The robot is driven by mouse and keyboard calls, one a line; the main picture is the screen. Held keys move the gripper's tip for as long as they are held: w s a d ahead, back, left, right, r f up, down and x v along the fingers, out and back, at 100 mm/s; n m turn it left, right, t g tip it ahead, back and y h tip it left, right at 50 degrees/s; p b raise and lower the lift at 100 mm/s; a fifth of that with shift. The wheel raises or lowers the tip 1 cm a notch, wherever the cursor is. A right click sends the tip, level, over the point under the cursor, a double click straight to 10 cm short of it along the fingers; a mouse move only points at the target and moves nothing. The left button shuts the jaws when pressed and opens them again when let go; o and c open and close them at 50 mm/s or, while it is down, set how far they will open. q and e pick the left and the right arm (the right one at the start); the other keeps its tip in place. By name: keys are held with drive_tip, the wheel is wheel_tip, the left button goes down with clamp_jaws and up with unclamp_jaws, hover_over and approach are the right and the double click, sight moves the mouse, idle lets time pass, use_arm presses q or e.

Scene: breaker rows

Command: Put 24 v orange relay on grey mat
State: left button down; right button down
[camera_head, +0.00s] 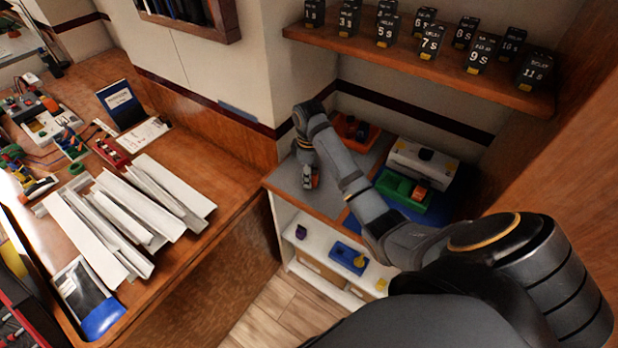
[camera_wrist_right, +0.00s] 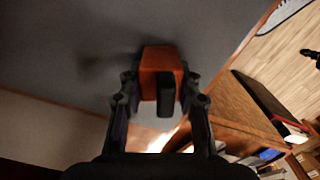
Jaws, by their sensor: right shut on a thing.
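My right gripper (camera_head: 311,180) is shut on an orange relay at the corner shelf top in the head view. In the right wrist view the orange relay (camera_wrist_right: 160,68), with a dark part on its near side, sits between the fingertips of my right gripper (camera_wrist_right: 160,98). The grey mat (camera_head: 287,178) lies under and around the gripper, and it fills the upper part of the right wrist view (camera_wrist_right: 60,45). Whether the relay touches the mat I cannot tell. My left gripper is not in view.
A red-orange tray (camera_head: 357,132) stands behind my right arm. A green tray (camera_head: 398,188) with an orange block lies on a blue mat (camera_head: 432,216) beside a white box (camera_head: 424,160). Black numbered boxes (camera_head: 433,42) line the shelf above.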

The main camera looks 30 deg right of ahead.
drive_tip(key=c, duration=0.9)
unclamp_jaws()
drive_tip(key=shift+f, duration=0.1)
drive_tip(key=shift+c, duration=0.2)
drive_tip(key=shift+r, duration=0.35)
wheel_tip(320, 180, up, 2)
drive_tip(key=shift+r+p, duration=0.25)
drive_tip(key=shift+p, duration=0.1)
wheel_tip(320, 180, up, 9)
drive_tip(key=p, duration=0.9)
drive_tip(key=shift+r, duration=0.15)
